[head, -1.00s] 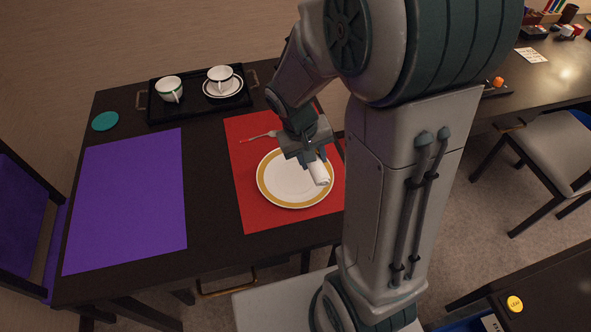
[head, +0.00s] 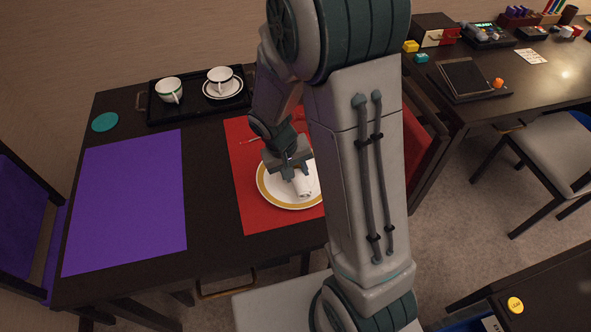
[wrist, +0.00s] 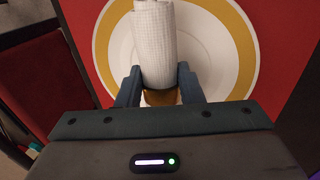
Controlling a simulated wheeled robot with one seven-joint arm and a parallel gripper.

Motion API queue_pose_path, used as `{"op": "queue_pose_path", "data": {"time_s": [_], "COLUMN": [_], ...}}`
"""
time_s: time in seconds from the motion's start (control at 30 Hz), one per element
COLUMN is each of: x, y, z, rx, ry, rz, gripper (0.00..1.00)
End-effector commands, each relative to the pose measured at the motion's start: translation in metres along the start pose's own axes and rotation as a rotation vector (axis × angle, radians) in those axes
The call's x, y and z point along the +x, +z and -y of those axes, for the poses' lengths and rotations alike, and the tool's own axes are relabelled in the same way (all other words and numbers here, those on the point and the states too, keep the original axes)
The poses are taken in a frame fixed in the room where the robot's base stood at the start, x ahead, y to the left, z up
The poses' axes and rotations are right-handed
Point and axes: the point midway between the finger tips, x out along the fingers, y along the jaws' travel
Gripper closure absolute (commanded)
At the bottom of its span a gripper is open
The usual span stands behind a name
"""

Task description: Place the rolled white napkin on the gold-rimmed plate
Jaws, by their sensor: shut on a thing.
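The rolled white napkin (wrist: 155,45) is between the fingers of my gripper (wrist: 160,85) in the wrist view. A brownish band shows at the napkin's near end. In the head view the napkin (head: 303,184) is over the gold-rimmed plate (head: 279,194), within its rim. I cannot tell whether it touches the plate. My gripper (head: 294,170) is shut on the napkin above the plate. The plate (wrist: 235,40) lies on a red placemat (head: 250,211). My arm hides the plate's right side in the head view.
A black tray (head: 150,122) with a cup (head: 169,91) and a cup on a saucer (head: 219,77) stands at the back. A purple placemat (head: 128,200) and a teal coaster (head: 105,122) lie to the left. A fork (head: 250,140) lies beyond the plate.

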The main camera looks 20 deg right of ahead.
Motion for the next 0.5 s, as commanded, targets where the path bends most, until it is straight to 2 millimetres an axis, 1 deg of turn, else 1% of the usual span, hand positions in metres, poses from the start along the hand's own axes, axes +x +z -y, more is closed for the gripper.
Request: {"op": "queue_pose_path", "data": {"time_s": [0.43, 0.47, 0.5], "x": [0.0123, 0.0115, 0.0111], "y": [0.0001, 0.0001, 0.0001], "z": [0.0032, 0.0030, 0.0029], "rx": [0.000, 0.000, 0.000], "ry": [0.000, 0.000, 0.000], "rz": [0.000, 0.000, 0.000], "gripper": [0.92, 0.64, 0.53]}}
